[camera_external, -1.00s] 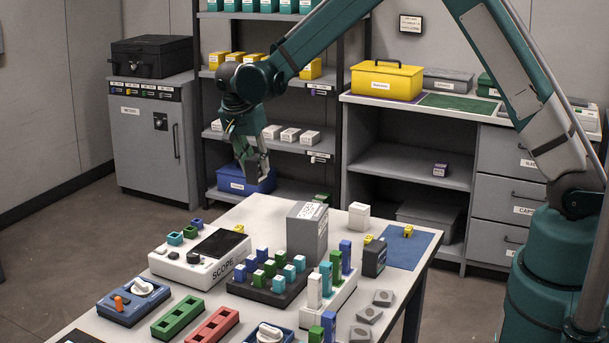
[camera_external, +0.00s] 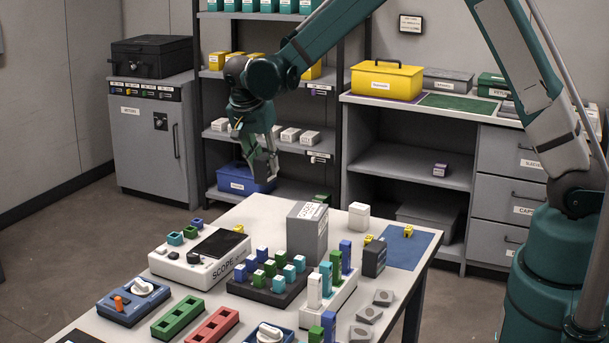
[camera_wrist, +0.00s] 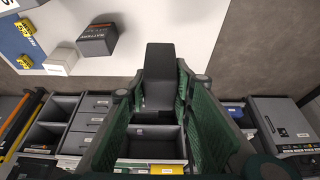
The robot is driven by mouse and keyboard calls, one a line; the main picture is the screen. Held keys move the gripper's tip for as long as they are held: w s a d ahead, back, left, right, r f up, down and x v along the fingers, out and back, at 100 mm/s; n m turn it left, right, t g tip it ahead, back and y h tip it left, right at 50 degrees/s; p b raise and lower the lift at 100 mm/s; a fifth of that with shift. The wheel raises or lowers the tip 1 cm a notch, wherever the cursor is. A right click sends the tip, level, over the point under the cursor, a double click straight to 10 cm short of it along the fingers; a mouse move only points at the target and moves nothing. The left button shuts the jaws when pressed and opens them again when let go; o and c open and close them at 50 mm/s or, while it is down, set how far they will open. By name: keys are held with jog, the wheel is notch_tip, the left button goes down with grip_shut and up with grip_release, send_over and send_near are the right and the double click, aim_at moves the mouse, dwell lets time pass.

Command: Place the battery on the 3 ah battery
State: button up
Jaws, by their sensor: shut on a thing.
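My gripper (camera_external: 264,172) hangs in the air beyond the far left edge of the table, in front of the shelf rack. In the wrist view its green-sided fingers (camera_wrist: 157,118) are closed around a dark block, the battery (camera_wrist: 159,72); its far end sticks out past the fingers. In the external view the held battery is hard to make out. A dark box with white battery lettering (camera_wrist: 97,36) stands on the table, apart from my gripper. In the external view a dark block (camera_external: 374,258) stands beside the blue mat; I cannot tell whether it is the same box.
A tall grey box (camera_external: 307,232) and a white box (camera_external: 358,216) stand at the table's far side. The blue mat (camera_external: 425,250) holds a yellow piece. Racks of coloured blocks, a scope (camera_external: 200,262) and trays crowd the table. A shelf rack stands behind my gripper.

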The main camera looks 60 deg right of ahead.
jog(key=s+a+r, duration=0.1)
jog(key=s+a, duration=0.1)
jog(key=s, duration=0.3)
jog(key=s+a+r, duration=0.2)
jog(key=s+a, duration=0.1)
jog(key=s, duration=0.3)
jog(key=s+a+r, duration=0.1)
jog(key=s+a, duration=0.2)
jog(key=s, duration=0.3)
jog(key=shift+a+r+p, duration=0.1)
jog(key=shift+r+p, duration=0.25)
jog(key=s+a, duration=0.2)
jog(key=s, duration=0.8)
jog(key=s+a, duration=0.2)
jog(key=s, duration=0.8)
jog(key=shift+a+r+p, duration=0.15)
jog(key=shift+r+p, duration=0.2)
jog(key=shift+p, duration=0.05)
jog(key=b, duration=0.1)
send_near(379, 241)
jog(key=shift+w+d+r, duration=0.1)
jog(key=shift+d+r, duration=0.3)
jog(key=shift+d, duration=0.3)
jog(key=shift+f, duration=0.1)
jog(key=shift+f+b, duration=0.55)
jog(key=shift+f, duration=1.45)
jog(key=shift+f, duration=0.2)
